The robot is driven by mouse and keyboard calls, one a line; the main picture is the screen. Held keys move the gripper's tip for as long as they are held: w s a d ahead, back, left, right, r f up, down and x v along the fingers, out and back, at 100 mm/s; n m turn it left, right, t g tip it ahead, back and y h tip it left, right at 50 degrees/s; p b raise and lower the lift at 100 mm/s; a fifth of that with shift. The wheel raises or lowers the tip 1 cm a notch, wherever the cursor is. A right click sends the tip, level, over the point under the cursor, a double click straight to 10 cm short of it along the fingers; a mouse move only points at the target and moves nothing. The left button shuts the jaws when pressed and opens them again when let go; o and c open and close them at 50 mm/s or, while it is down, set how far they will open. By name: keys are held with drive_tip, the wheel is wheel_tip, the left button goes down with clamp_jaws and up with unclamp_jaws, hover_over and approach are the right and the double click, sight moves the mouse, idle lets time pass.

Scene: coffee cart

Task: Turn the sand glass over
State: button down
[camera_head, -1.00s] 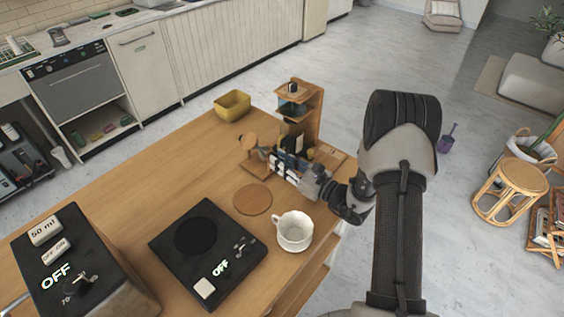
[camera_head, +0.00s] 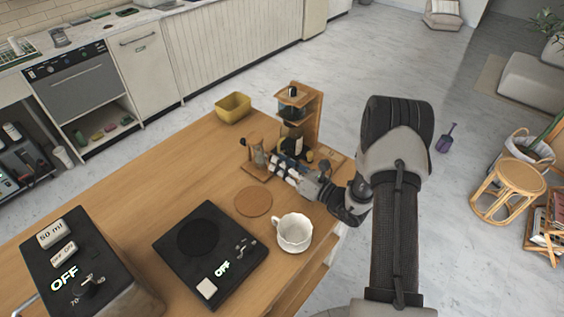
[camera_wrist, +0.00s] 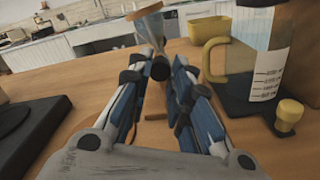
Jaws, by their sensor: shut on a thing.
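My gripper (camera_head: 274,163) is shut on the sand glass (camera_head: 258,155) near the far right part of the wooden counter. In the wrist view, the sand glass (camera_wrist: 148,27) shows between and beyond my fingertips (camera_wrist: 159,66), with its clear bulb and a wooden end cap at the top. The fingers hide its middle and much of its lower part. It looks close to upright with some tilt. I cannot tell whether its lower end touches the counter.
A wooden stand (camera_head: 315,115) with a glass jug (camera_wrist: 255,45) is close right of the sand glass. A yellow bowl (camera_head: 233,106) stands behind. A round coaster (camera_head: 253,201), white cup (camera_head: 294,232) and black scale (camera_head: 210,255) are nearer. Bare counter (camera_head: 140,190) lies left.

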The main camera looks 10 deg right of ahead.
drive_tip(key=shift+m+p, duration=0.4)
drive_tip(key=shift+m, duration=0.6)
drive_tip(key=c, duration=1.4)
unclamp_jaws()
drive_tip(key=shift+c, duration=0.2)
drive_tip(key=v, duration=1.2)
